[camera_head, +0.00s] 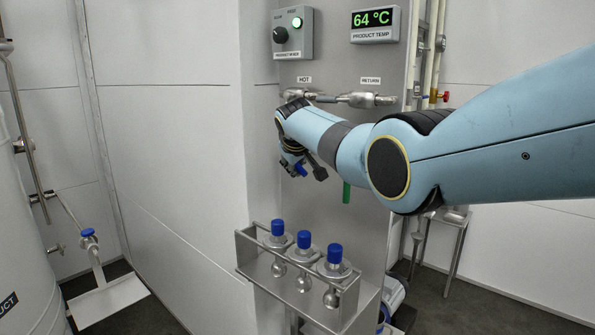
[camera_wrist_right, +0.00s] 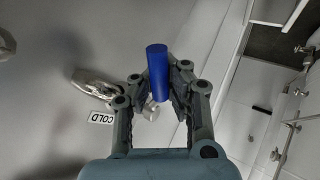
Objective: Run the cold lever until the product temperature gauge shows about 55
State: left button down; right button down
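The product temperature gauge (camera_head: 375,20) reads 64 °C in green digits on the back panel. My right gripper (camera_head: 303,168) is at the panel below the HOT and RETURN pipes, largely hidden behind its own wrist. In the right wrist view, the blue handle of the cold lever (camera_wrist_right: 157,72) stands between the fingers of the right gripper (camera_wrist_right: 158,85). Both fingertips lie against its sides and appear shut on it. The COLD label (camera_wrist_right: 102,118) and a metal valve body (camera_wrist_right: 95,86) are beside it. My left gripper is not in view.
A control box (camera_head: 293,34) with a black knob and a lit green lamp is at the upper left of the panel. A green handle (camera_head: 346,192) hangs below my right forearm.

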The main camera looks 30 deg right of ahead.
jog(key=shift+s+r+g, duration=0.1)
jog(key=shift+r+g, duration=0.15)
jog(key=shift+g, duration=0.15)
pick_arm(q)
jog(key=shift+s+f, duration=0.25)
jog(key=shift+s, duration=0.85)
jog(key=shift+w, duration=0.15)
pick_arm(e)
jog(key=c, duration=1.4)
grip_release()
jog(key=shift+a+r, duration=0.1)
jog(key=shift+a, duration=0.1)
jog(key=shift+o, duration=0.7)
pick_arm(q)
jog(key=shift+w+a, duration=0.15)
pick_arm(e)
jog(key=shift+d, duration=0.15)
jog(key=shift+s, duration=0.1)
jog(key=shift+s+a+r, duration=0.3)
jog(key=shift+r, duration=0.05)
jog(key=s+a, duration=0.6)
jog(key=s, duration=0.4)
jog(key=shift+s, duration=0.2)
